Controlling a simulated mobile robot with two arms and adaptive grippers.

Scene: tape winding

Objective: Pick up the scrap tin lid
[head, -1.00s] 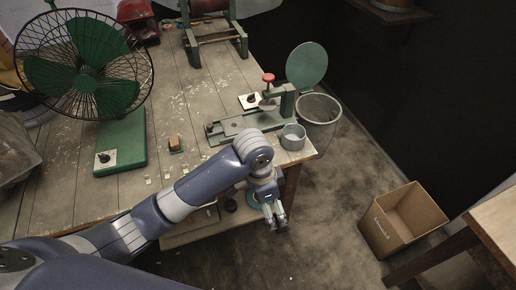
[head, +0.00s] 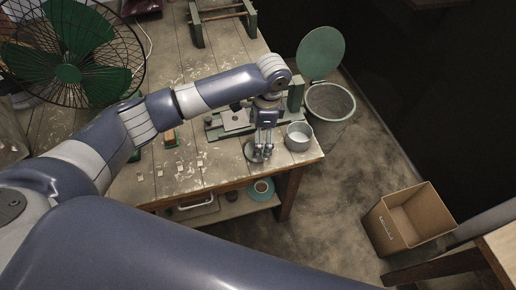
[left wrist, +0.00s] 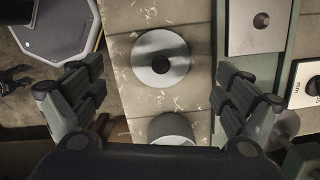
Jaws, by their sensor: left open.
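The scrap tin lid, a round grey metal disc with a dark centre knob, lies flat on the table near its front edge. In the left wrist view the lid (left wrist: 176,47) is ahead of the open fingers. In the head view the lid (head: 250,153) is partly covered by my left gripper (head: 262,152), whose fingers point down over it. In the left wrist view the left gripper (left wrist: 157,92) is wide open with nothing between its fingertips. The grey scrap tin (head: 298,139) stands at the table corner, right of the gripper. My right gripper is not in view.
A green press (head: 294,95) stands close behind the gripper. A bin with a raised green lid (head: 320,55) is beyond the table corner. A caged fan (head: 68,50) stands at the left. A cardboard box (head: 408,218) is on the floor at right.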

